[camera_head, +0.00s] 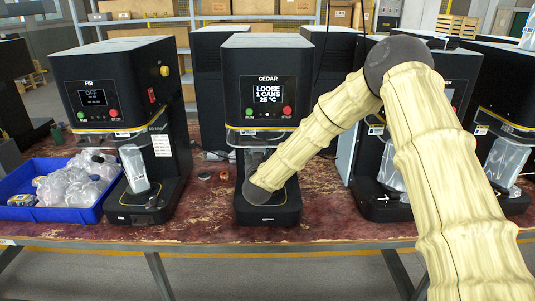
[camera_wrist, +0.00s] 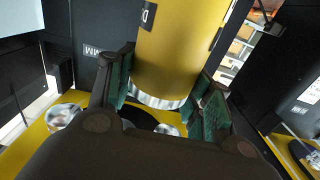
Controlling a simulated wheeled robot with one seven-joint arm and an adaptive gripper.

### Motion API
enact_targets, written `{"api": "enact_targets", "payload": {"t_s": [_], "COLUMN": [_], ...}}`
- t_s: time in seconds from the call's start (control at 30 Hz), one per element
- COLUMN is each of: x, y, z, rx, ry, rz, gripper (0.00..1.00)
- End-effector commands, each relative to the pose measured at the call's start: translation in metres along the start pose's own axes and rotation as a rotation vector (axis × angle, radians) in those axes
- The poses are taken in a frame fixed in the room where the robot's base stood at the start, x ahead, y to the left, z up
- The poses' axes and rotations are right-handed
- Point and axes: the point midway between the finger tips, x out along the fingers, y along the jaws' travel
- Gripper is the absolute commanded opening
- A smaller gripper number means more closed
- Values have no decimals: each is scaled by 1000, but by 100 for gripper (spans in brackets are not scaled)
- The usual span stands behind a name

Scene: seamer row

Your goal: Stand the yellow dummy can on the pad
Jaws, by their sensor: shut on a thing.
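The yellow dummy can (camera_wrist: 182,45) has a silver rim at one end and dark printed marks. My gripper (camera_wrist: 165,85) is shut on the can, with a green-lined finger on each side of it. In the head view my arm reaches into the opening of the CEDAR machine (camera_head: 268,110), and it hides the gripper and the can. In the wrist view a dark round surface (camera_wrist: 137,115) shows beyond the can's silver rim; it may be the pad. I cannot tell whether the can touches it.
The FIR machine (camera_head: 115,85) stands at the left, with its display reading OFF. A blue tray (camera_head: 45,214) of bagged items is beside it. More machines with clear bags (camera_head: 390,172) are at the right. Small round pieces (camera_head: 204,176) lie on the worn red bench (camera_head: 215,222).

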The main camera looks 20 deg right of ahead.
Motion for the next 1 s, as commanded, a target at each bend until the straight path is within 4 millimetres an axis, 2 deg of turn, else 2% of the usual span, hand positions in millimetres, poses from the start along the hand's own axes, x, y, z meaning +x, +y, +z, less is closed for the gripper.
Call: {"api": "enact_targets", "payload": {"t_s": [0.27,0.4,0.83,0.87,0.97,1.0], "x": [10,9,9,9,9,9], "y": [39,34,34,34,34,34], "z": [-2,12,18,18,18,18], "rx": [1,0,0,0,0,0], "ry": [0,0,1,1,1,0], "rz": [4,0,0,1,1,1], "gripper": [1,1,1,54,72,72]}}
